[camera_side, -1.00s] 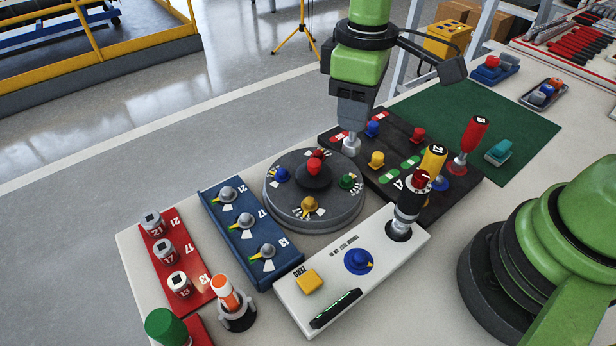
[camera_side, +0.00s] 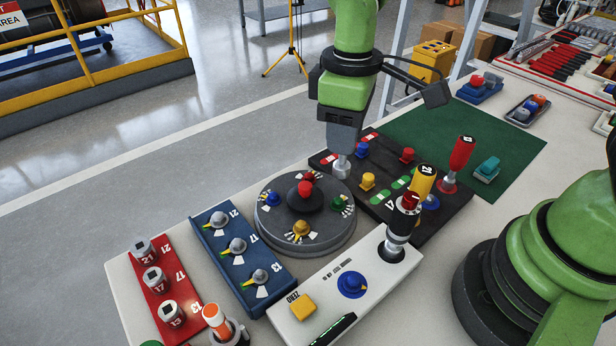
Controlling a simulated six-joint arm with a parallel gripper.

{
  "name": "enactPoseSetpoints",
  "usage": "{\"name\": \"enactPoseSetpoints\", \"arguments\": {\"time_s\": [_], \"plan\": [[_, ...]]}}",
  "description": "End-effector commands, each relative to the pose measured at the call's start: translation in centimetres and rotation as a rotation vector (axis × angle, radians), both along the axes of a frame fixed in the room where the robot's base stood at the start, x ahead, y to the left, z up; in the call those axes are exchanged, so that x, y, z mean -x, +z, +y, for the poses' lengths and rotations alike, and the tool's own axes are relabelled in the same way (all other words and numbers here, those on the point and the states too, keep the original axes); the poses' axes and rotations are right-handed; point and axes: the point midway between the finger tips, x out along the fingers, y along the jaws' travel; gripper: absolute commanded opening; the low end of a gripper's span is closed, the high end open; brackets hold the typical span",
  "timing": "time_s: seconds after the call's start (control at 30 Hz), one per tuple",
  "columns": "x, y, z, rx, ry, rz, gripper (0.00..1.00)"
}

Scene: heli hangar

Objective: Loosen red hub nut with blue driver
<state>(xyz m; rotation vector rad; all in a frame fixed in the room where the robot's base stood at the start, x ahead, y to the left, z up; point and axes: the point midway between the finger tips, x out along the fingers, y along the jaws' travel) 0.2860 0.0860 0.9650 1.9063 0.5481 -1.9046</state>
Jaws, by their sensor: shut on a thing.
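My gripper (camera_side: 342,158) points down over the left part of the black panel (camera_side: 455,218). A silver-grey round piece (camera_side: 342,171) shows at its tips; the jaws hide most of what they hold, and I cannot tell whether it is the blue driver. A round grey disc (camera_side: 290,238) lies left of the gripper. A red nut (camera_side: 305,187) sits on its dark central hub (camera_side: 304,202). Another red piece (camera_side: 309,175) shows behind, partly hidden. A red-handled driver (camera_side: 461,153) and a yellow-handled driver (camera_side: 423,182) stand upright on the panel's right side.
Blue (camera_side: 361,150), red (camera_side: 407,155) and yellow (camera_side: 367,181) knobs stand close to my gripper. A white box (camera_side: 375,290), a blue rack (camera_side: 222,258) and a red rack (camera_side: 160,300) lie in front.

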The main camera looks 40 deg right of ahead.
Motion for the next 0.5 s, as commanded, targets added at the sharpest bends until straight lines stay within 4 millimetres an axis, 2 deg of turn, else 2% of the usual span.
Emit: {"name": "enactPoseSetpoints", "arguments": {"time_s": [0.3, 0.37, 0.5], "plan": [[-0.2, 0.0, 0.0, 0.0, 0.003, 0.0, 0.06], [-0.7, 0.0, 0.0, 0.0, 0.015, -0.001, 0.06], [-3.1, -0.2, 0.1, 0.0, 0.076, -0.002, 0.06]]}}
